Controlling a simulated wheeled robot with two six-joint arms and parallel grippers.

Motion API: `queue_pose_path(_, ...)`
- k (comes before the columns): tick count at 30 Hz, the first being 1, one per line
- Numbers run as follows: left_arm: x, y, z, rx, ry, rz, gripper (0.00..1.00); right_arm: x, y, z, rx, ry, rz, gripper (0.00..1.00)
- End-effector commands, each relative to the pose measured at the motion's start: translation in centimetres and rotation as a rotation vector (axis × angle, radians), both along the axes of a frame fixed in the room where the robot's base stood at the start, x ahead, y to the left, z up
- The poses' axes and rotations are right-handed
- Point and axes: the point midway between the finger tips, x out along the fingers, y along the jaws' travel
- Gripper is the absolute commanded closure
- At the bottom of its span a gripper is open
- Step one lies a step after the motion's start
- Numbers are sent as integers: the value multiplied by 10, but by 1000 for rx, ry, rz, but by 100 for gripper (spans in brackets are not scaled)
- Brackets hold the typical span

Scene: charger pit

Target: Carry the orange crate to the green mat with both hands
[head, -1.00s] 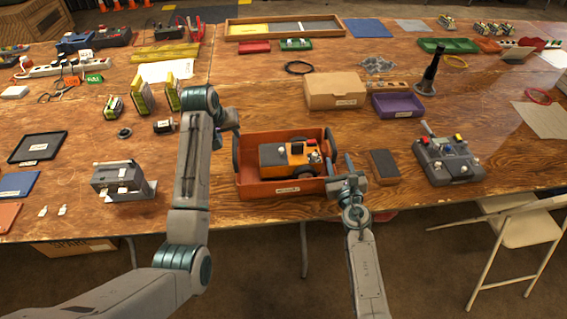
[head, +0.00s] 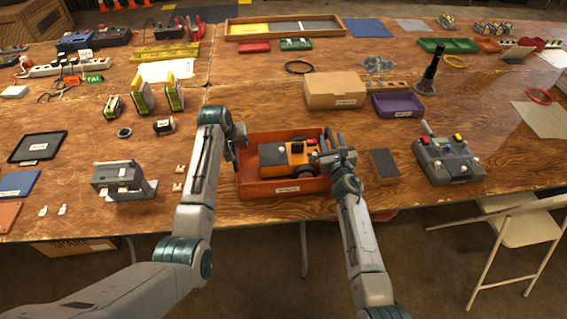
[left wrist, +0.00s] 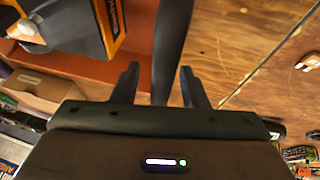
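The orange crate (head: 283,188) stands on the wooden table with an orange and dark grey device (head: 287,153) inside. It also shows in the left wrist view (left wrist: 75,63). My left gripper (head: 241,146) is at the crate's left side. In the left wrist view its fingers (left wrist: 163,85) are apart, with the crate's dark handle (left wrist: 171,40) between them and a gap on one side. My right gripper (head: 333,143) is at the crate's right side, its fingers apart near the right handle, which is mostly hidden. I see no green mat in these views.
A dark block (head: 384,164) and a grey control box (head: 447,158) stand right of the crate. A cardboard box (head: 335,91) and a purple tray (head: 398,104) are behind it. A grey metal device (head: 120,179) is at left. The table's front edge is close.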

Motion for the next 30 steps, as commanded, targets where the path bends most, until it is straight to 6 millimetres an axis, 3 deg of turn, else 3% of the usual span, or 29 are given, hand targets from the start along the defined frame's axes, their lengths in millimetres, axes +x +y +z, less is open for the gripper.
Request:
queue_pose_path(9,0,0,-1,0,1,0,60,1,0,0,0,0,0,60)
queue_pose_path(15,0,0,-1,0,1,0,100,1,0,0,0,0,0,99)
queue_pose_path(30,0,-1,0,-4,0,-1,100,0,0,0,-1,-1,1,100)
